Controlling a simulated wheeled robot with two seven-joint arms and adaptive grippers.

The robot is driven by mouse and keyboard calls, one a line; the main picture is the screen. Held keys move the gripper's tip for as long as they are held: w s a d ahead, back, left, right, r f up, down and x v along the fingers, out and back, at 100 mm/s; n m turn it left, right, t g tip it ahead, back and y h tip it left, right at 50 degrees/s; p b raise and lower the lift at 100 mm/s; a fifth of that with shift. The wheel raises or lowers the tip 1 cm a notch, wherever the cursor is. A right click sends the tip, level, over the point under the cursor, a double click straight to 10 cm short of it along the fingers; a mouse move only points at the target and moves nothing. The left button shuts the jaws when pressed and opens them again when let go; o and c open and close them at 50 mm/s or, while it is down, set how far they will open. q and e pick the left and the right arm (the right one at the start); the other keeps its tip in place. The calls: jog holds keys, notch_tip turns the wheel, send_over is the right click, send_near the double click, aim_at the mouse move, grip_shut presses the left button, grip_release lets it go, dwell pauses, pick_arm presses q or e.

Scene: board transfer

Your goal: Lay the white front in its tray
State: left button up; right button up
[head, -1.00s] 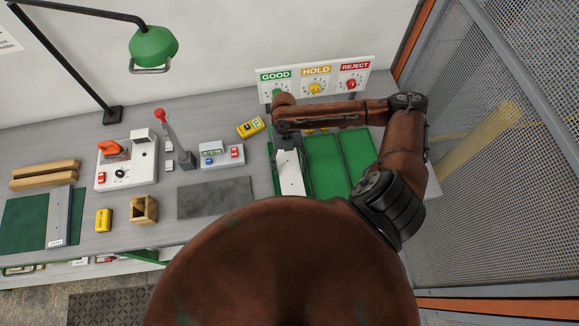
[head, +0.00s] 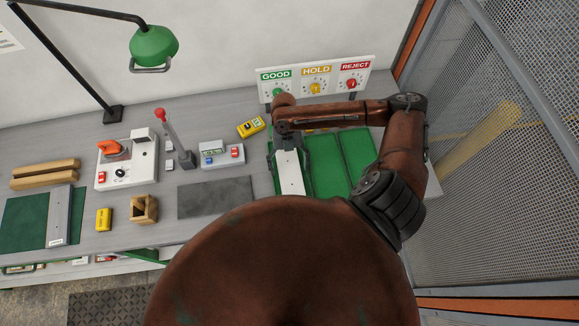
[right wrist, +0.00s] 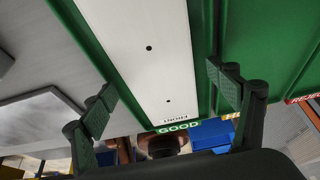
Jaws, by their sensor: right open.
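The white front (head: 290,178) lies lengthwise in the left green tray (head: 271,172), under the GOOD sign (head: 276,76). In the right wrist view the front (right wrist: 150,50) shows two dark holes and a FRONT label, and lies between the green sides of the tray (right wrist: 92,52) marked GOOD. My right gripper (right wrist: 160,84) is open, with one finger on each side of the front and a gap to both. In the head view this gripper (head: 289,146) is at the far end of the front, partly hidden by its arm. My left gripper is out of view.
Two more green trays, the middle one (head: 323,178) and the right one (head: 357,150), stand alongside. The sign board stands behind them. A grey mat (head: 215,197), a small meter box (head: 222,154) and a yellow device (head: 250,127) lie to the left. A mesh fence (head: 490,150) bounds the right.

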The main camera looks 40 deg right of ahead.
jog(key=v, duration=1.2)
